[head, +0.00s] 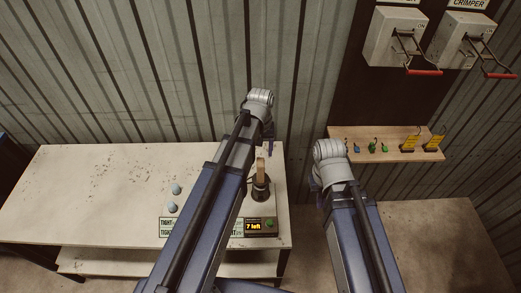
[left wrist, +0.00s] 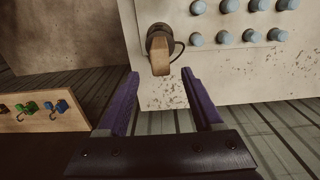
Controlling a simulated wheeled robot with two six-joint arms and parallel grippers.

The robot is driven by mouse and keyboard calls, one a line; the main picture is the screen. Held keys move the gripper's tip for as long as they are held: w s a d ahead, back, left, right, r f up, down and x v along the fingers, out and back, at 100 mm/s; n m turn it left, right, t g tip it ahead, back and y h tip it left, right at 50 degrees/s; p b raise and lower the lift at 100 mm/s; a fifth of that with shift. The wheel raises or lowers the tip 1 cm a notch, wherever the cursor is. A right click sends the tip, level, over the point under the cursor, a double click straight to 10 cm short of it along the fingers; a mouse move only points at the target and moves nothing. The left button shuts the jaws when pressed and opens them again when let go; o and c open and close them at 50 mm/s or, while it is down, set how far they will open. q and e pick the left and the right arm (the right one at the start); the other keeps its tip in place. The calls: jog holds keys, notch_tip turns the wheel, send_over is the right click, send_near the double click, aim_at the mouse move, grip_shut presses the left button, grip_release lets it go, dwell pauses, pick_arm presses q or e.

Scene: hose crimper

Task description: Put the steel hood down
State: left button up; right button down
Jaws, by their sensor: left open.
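No part that I can clearly name as the steel hood stands out. A dark round fixture with an upright wooden handle (head: 261,188) stands at the right end of the pale bench (head: 80,185); the fixture also shows in the left wrist view (left wrist: 159,47). My left gripper (head: 270,148) is mostly hidden behind its wrist, just beyond the fixture. In the left wrist view its purple jaws (left wrist: 160,100) are apart with nothing between them, and the handle is past their tips. My right gripper (head: 315,186) is mostly hidden by its arm, right of the bench.
Several pale blue caps (left wrist: 228,37) stand on the bench.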

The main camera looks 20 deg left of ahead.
pick_arm(q)
jog(key=s+d+m+y, duration=0.1)
jog(key=s+d+m, duration=0.5)
jog(key=s+d, duration=0.4)
jog(key=s, duration=0.4)
jog(key=shift+s+d+m, duration=0.2)
jog(key=shift+d+m, duration=0.05)
jog(key=shift+m, duration=0.15)
notch_tip(320, 180, down, 13)
jog(key=b, duration=1.2)
jog(key=shift+r+b, duration=0.2)
jog(key=shift+b, duration=0.1)
